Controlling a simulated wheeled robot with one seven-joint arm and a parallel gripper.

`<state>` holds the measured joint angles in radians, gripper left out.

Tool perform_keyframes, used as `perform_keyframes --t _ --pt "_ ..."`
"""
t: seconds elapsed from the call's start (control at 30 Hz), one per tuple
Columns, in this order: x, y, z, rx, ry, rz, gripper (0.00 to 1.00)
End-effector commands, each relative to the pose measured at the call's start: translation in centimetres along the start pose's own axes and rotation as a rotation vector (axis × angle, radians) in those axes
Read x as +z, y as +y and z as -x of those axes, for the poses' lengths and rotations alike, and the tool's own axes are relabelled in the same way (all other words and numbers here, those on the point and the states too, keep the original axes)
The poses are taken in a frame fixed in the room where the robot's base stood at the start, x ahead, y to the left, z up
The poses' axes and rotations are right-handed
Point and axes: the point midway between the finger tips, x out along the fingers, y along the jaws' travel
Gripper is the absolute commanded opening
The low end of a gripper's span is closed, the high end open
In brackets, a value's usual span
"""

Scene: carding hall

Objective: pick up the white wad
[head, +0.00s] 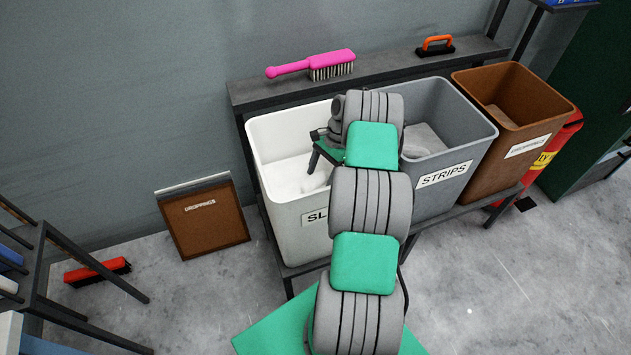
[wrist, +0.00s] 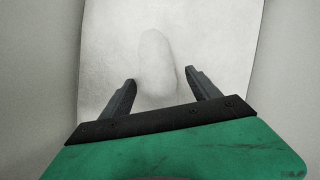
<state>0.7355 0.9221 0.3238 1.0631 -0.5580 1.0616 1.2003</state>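The white wad (wrist: 156,62) is an oblong, soft-looking lump in the wrist view. It lies on the pale bottom (wrist: 105,50) of a bin, just ahead of my gripper. My gripper (wrist: 160,75) is open, with one dark finger on each side of the wad's near end and a gap showing by each. In the head view my gripper (head: 318,150) reaches down into the white bin (head: 270,125), whose label is partly hidden behind my arm and shows "SL". The wad is hard to make out there, being pale against the pale inside.
A grey bin (head: 470,125) labelled STRIPS and a brown bin (head: 545,105) stand right of the white one. A shelf behind them holds a pink brush (head: 330,65) and an orange-handled tool (head: 436,43). A brown lid or panel (head: 205,220) marked DROPPINGS leans on the wall.

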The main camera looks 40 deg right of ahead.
Motion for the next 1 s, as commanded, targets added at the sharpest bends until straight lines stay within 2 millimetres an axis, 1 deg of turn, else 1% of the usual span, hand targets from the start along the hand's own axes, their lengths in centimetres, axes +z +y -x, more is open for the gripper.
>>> perform_keyframes --t 0.03,0.07,0.8,1.0 --pt "0.00 0.01 0.00 0.000 0.000 0.000 0.67" --pt "0.01 0.01 0.00 0.000 0.000 0.000 0.65" --pt "0.01 0.01 0.02 0.001 0.000 0.000 0.05" --pt "0.03 0.00 0.10 0.000 0.000 0.001 0.05"
